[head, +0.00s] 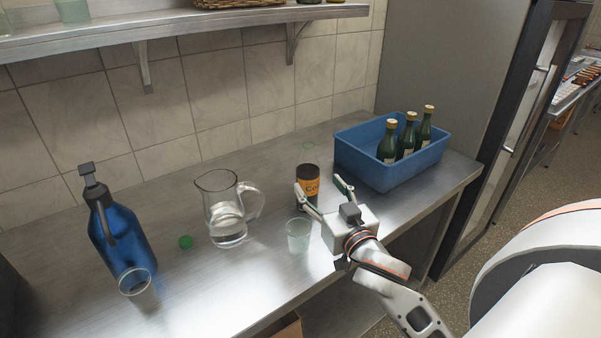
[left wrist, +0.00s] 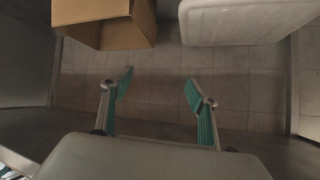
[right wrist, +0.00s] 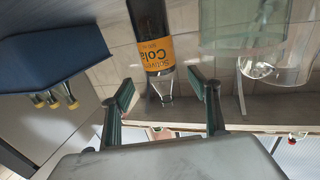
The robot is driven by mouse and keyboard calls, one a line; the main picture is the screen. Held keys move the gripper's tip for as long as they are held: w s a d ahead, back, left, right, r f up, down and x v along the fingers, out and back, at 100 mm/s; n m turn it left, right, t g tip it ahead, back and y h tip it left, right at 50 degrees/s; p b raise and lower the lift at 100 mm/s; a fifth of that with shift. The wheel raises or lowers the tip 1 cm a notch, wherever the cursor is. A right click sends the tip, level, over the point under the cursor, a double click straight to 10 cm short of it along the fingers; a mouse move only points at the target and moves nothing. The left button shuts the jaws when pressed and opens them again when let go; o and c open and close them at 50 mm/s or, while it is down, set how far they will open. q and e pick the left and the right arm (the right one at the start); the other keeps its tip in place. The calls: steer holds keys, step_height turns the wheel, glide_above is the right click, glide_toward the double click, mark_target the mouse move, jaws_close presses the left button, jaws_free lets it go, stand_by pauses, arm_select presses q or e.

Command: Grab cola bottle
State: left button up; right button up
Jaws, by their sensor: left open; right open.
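The cola bottle (head: 308,188), dark with an orange label, stands on the steel counter between the glass jug and the blue crate. My right gripper (head: 320,186) is open, its fingers pointing at the bottle, and one finger overlaps its lower part in the head view. In the right wrist view the cola bottle (right wrist: 155,45) shows ahead, roughly between the open fingers of the right gripper (right wrist: 163,92), with clear space visible at the fingertips. I cannot tell whether they touch. My left gripper (left wrist: 159,80) is open and empty, visible only in its wrist view.
The blue crate (head: 376,176) with three green bottles stands right of the cola. The glass jug (head: 226,210) and a clear cup (head: 299,236) stand left and near. A blue bottle (head: 118,235) is far left. A cardboard box (left wrist: 105,25) lies ahead of my left gripper.

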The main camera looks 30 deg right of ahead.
mark_target(313, 175)
steer(key=shift+w, duration=0.35)
steer(key=shift+w+d+r, duration=0.1)
steer(key=shift+w+d, duration=0.05)
steer(key=shift+w, duration=0.3)
steer(key=shift+w+d+r, duration=0.1)
steer(key=shift+w, duration=0.35)
steer(key=w, duration=0.4)
steer(key=shift+w+d+p, duration=0.15)
steer(key=shift+d+p, duration=0.2)
steer(key=shift+p, duration=0.05)
steer(key=shift+w+d, duration=0.1)
steer(key=shift+w, duration=0.2)
arm_select(q)
steer(key=shift+s+r, duration=0.25)
steer(key=shift+s, duration=0.05)
arm_select(e)
steer(key=shift+c, duration=0.4)
steer(key=c, duration=1.4)
arm_select(q)
steer(key=shift+s+f, duration=0.1)
steer(key=shift+f, duration=0.05)
arm_select(e)
steer(key=shift+r, duration=0.15)
steer(key=shift+c, duration=0.2)
